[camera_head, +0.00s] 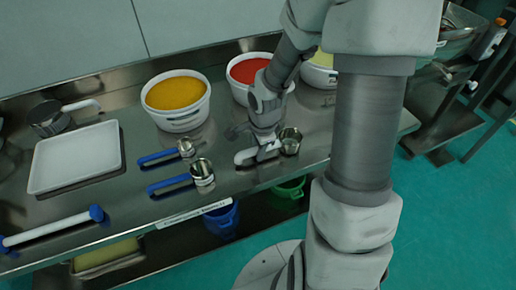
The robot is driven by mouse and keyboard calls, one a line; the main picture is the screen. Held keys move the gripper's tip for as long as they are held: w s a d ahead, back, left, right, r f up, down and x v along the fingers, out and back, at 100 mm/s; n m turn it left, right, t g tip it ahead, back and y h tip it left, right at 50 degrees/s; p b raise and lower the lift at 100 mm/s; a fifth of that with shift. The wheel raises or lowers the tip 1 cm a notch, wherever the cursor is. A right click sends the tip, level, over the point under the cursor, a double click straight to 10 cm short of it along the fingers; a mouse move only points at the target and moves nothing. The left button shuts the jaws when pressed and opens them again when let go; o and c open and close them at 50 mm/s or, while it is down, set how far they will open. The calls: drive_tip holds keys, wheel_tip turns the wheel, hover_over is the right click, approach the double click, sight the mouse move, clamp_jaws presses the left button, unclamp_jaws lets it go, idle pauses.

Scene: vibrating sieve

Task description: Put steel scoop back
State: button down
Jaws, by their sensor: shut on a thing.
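A steel scoop (290,141) with a round metal cup and a pale handle is at the front right of the steel table (225,130). My gripper (264,149) points down and is shut on the scoop's handle. The cup is to the right of my gripper and the handle end sticks out to its left. The scoop is at or just above the table top; I cannot tell whether it touches. Two more metal scoops with blue handles, a smaller one (187,148) and a larger one (202,172), lie to the left of my gripper.
Behind stand white tubs with orange (180,122), red (241,96) and yellow (321,78) contents; my arm partly hides the last two. A white tray (72,185), a dark pan (48,118) and a blue-ended white roller (45,229) are at left. Buckets stand below.

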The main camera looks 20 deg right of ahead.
drive_tip(key=shift+c, duration=0.5)
unclamp_jaws()
drive_tip(key=shift+w+p+v, duration=0.25)
drive_tip(key=shift+p+v, duration=0.7)
drive_tip(key=shift+v, duration=0.2)
drive_tip(key=shift+w+p+v, duration=0.25)
drive_tip(key=shift+p+v, duration=0.65)
drive_tip(key=shift+v, duration=0.25)
drive_tip(key=shift+w+p+v, duration=0.2)
drive_tip(key=shift+p+v, duration=0.75)
drive_tip(key=shift+v, duration=0.2)
drive_tip(key=shift+r, duration=0.2)
